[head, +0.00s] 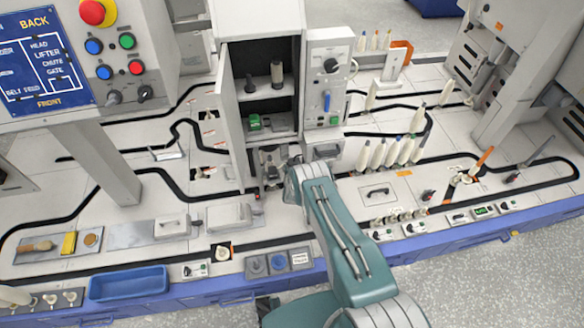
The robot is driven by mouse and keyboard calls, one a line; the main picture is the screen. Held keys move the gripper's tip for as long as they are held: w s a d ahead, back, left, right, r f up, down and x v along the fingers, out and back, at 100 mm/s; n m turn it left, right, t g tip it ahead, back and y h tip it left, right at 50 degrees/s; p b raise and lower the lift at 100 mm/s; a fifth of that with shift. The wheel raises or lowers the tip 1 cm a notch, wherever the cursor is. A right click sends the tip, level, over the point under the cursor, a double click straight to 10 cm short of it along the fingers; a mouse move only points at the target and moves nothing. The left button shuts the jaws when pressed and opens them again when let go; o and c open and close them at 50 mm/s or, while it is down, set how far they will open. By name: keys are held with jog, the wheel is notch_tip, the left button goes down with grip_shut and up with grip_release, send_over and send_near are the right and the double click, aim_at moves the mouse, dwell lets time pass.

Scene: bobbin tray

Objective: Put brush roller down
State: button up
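My gripper (271,164) is at the front of the open grey cabinet (228,120), just below its lower shelf. It is small and partly hidden by my wrist, so I cannot tell whether its fingers are open or shut, or hold anything. I cannot pick out the brush roller for certain. Dark upright cylinders (276,73) stand on the cabinet's upper shelf. A wooden-handled, brush-like item (37,247) lies at the far left of the bench, well away from my gripper.
A yellow block (68,243) and a brown disc (91,240) lie beside the brush-like item. An empty blue tray (128,284) sits at the front left. White bobbins (378,153) stand right of the cabinet. A control panel (120,55) rises at upper left. A black track winds across the bench.

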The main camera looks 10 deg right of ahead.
jog(key=shift+r, duration=0.15)
